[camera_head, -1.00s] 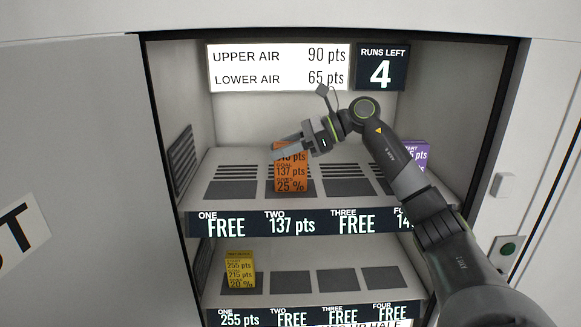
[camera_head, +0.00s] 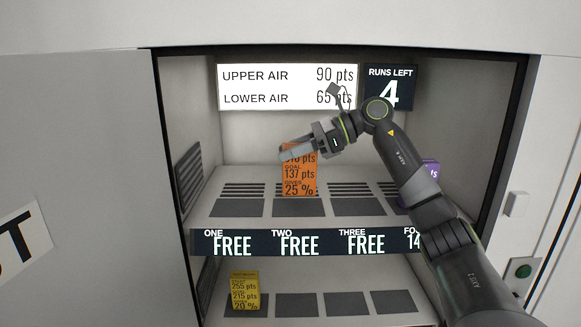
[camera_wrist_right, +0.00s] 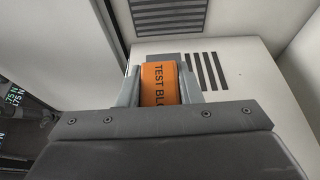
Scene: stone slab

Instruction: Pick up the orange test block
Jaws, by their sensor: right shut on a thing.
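The orange test block (camera_head: 299,176) is held by my right gripper (camera_head: 297,151) at the upper shelf of the cabinet. Its front reads 137 pts and 25 %. It appears raised above the grey pad of place two, whose label now reads FREE. In the right wrist view the block (camera_wrist_right: 160,84) shows its TEST BLOCK lettering between the two fingers of the right gripper (camera_wrist_right: 160,90), which are shut on it. My left gripper is in neither view.
A yellow block (camera_head: 245,291) stands on the lower shelf at place one. A purple block (camera_head: 431,172) is partly hidden behind my right arm at place four. The label strip (camera_head: 300,243) edges the upper shelf. The cabinet walls stand at both sides.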

